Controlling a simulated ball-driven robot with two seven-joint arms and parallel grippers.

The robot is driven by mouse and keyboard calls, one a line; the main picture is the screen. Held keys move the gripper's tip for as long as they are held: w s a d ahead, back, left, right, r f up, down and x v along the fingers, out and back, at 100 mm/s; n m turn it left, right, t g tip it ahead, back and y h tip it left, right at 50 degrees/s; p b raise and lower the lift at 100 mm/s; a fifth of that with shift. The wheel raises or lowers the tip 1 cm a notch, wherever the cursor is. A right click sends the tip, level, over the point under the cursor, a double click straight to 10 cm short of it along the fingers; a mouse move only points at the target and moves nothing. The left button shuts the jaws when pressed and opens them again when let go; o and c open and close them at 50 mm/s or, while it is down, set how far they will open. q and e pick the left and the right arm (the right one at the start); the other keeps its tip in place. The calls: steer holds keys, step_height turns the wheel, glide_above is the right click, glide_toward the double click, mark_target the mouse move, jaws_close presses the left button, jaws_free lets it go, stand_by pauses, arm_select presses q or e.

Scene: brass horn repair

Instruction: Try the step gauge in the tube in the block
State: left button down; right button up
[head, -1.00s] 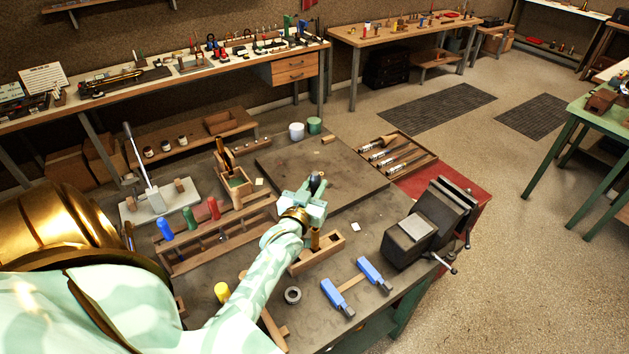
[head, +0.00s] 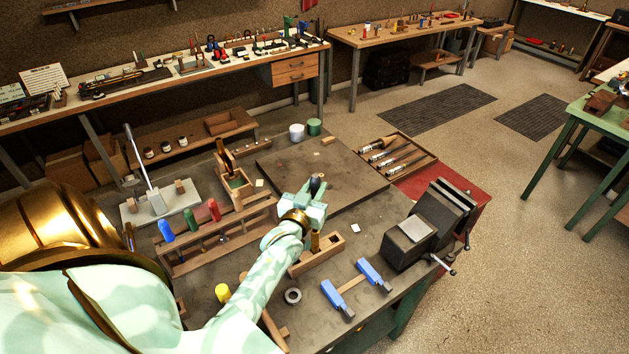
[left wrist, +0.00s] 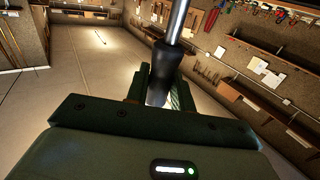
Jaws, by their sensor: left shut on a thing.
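My left gripper (head: 308,208) is shut on the step gauge and stands above the wooden block (head: 327,254) on the workbench. The gauge's dark handle (head: 316,183) sticks up above the gripper. In the left wrist view the dark handle (left wrist: 162,75) sits between my fingers, with a bright steel rod (left wrist: 178,20) running on from it. A brass tube (head: 315,243) stands upright in the block, just below the gripper. The gripper hides the tube's upper end, so I cannot tell whether the gauge is in it. My right gripper is not in view.
A rack with blue, green and red handles (head: 190,222) stands left of my arm. A vise (head: 430,225) is at the right. The dark board (head: 340,175) behind is mostly clear.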

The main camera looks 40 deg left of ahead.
mark_target(315, 177)
arm_select(q)
steer(key=shift+f+b, duration=0.5)
steer(key=shift+f, duration=0.05)
steer(key=shift+f+b, duration=1.75)
steer(key=shift+f, duration=0.45)
stand_by(0.7)
step_height(315, 177, up, 8)
steer(key=p, duration=0.8)
steer(key=shift+r+p, duration=0.75)
steer(key=shift+r, duration=1.45)
steer(key=shift+f, duration=0.1)
